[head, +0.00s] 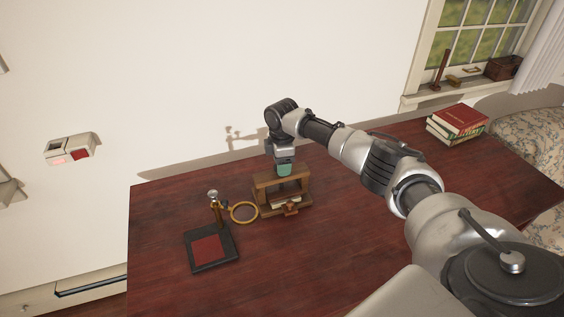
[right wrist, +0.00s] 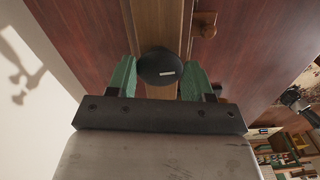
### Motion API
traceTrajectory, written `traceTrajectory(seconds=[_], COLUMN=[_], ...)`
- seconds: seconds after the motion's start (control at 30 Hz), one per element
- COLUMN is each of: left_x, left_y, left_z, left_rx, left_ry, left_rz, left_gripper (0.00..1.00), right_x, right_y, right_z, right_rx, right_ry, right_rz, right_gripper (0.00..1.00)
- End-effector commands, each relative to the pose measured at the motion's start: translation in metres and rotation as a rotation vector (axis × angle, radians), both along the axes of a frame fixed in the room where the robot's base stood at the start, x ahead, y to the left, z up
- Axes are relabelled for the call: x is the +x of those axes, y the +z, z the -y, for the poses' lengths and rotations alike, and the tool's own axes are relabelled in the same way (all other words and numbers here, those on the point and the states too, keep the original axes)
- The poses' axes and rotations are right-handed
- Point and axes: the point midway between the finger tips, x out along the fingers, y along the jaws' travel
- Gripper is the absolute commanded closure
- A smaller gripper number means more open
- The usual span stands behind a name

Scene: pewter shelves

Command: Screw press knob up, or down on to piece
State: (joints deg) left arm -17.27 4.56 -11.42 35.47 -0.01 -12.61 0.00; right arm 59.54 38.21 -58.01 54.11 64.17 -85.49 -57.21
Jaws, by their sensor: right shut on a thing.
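The wooden press (head: 257,200) stands on the dark red table, an upright frame with an open middle. A pale flat thing (head: 284,202) lies inside it, low down; I cannot tell its exact shape or how near the screw is to it. My right gripper (head: 284,170) points down at the top beam of the press, with green fingers. In the right wrist view the round black knob (right wrist: 159,66), with a small white mark, sits between the two fingers, which are shut on it. In the head view the gripper hides the knob. My left gripper is not in view.
Left of the press are a yellow ring (head: 244,212) and a stand with a dark base and red pad (head: 208,249). Books (head: 458,122) are stacked at the table's far right. A wall rises behind the table (head: 350,255); the table's front middle is clear.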

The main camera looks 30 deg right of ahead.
Motion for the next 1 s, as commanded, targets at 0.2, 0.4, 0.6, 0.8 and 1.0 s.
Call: traceTrajectory(seconds=[0.2, 0.4, 0.6, 0.8, 1.0], left_x=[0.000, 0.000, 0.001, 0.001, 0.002], left_y=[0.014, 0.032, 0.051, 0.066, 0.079], left_z=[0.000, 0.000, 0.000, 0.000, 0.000], left_rx=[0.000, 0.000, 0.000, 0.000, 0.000], left_ry=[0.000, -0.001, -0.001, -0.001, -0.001], left_rz=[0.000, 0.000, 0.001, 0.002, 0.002], left_gripper=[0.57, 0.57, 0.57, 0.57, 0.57], right_x=[0.000, -0.001, -0.001, -0.001, -0.001], right_y=[0.003, 0.005, 0.004, 0.004, 0.004], right_z=[-0.001, -0.001, -0.002, -0.002, -0.002], right_rx=[0.002, 0.002, 0.002, 0.002, 0.001], right_ry=[-0.085, -0.237, -0.426, -0.618, -0.808], right_rz=[-0.002, -0.003, -0.002, -0.003, -0.001], right_gripper=[0.72, 0.72, 0.72, 0.72, 0.72])
